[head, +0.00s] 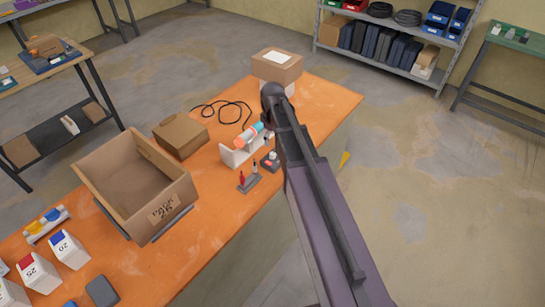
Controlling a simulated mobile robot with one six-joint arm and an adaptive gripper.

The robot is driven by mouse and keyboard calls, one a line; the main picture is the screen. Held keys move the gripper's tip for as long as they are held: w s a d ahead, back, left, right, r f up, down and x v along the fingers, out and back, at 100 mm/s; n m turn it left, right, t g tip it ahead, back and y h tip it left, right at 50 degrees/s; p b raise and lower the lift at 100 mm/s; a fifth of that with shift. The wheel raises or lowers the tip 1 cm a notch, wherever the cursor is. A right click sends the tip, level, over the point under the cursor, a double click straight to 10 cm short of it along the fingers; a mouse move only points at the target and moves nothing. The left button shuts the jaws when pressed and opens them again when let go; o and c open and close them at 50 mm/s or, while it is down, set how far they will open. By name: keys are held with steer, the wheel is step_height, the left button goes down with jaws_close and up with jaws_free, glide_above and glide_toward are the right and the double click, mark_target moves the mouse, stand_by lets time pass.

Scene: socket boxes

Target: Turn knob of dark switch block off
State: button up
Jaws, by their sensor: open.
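A small dark block (270,161) with a light knob-like part on top sits on the orange table (225,215), just left of my arm. It is likely the dark switch block; the knob's setting is too small to tell. A grey block (248,183) with a red upright part and a darker one stands just in front of it, to the left. My arm crosses the picture from the bottom right to above the table's far part. My gripper cannot be made out; the arm appears to hide it.
A white holder (234,156) with an orange and light-blue cylinder (246,137) stands close behind the blocks. An open carton (165,208), a closed box (181,135), a black cable (228,108) and a stacked carton (277,66) lie around. Bare tabletop lies front left of the blocks.

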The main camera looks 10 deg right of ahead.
mark_target(272, 153)
steer(key=shift+f+b, duration=3.65)
steer(key=shift+f, duration=0.25)
jaws_close()
